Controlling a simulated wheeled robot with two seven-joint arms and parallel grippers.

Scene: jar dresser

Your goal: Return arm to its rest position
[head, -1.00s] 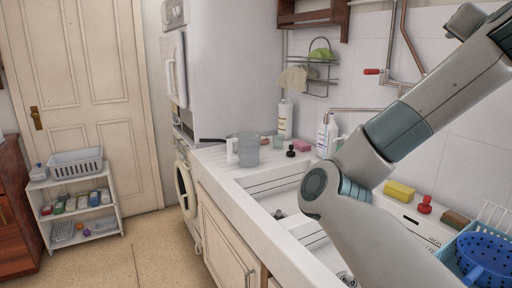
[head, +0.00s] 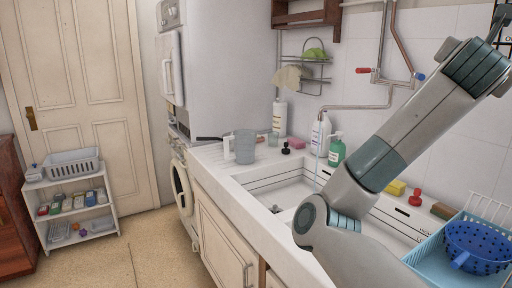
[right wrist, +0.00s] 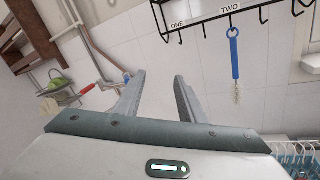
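My right arm crosses the right side of the head view, bent at the elbow over the sink and rising to the upper right; its gripper is at or past the frame's edge there. In the right wrist view my right gripper (right wrist: 158,95) has its two fingers apart with nothing between them. It points at the white tiled wall. A black hook rack (right wrist: 225,18) labelled ONE and TWO is beyond it, with a blue-handled tool (right wrist: 234,55) hanging from it. My left gripper is not in the head view.
A white counter with a sink (head: 285,190) runs below my arm. A grey pitcher (head: 243,146), green bottle (head: 336,152) and white bottle (head: 319,135) stand on it. A blue colander (head: 478,245) sits in a light blue rack (head: 425,262) at right. Floor (head: 150,250) is clear at left.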

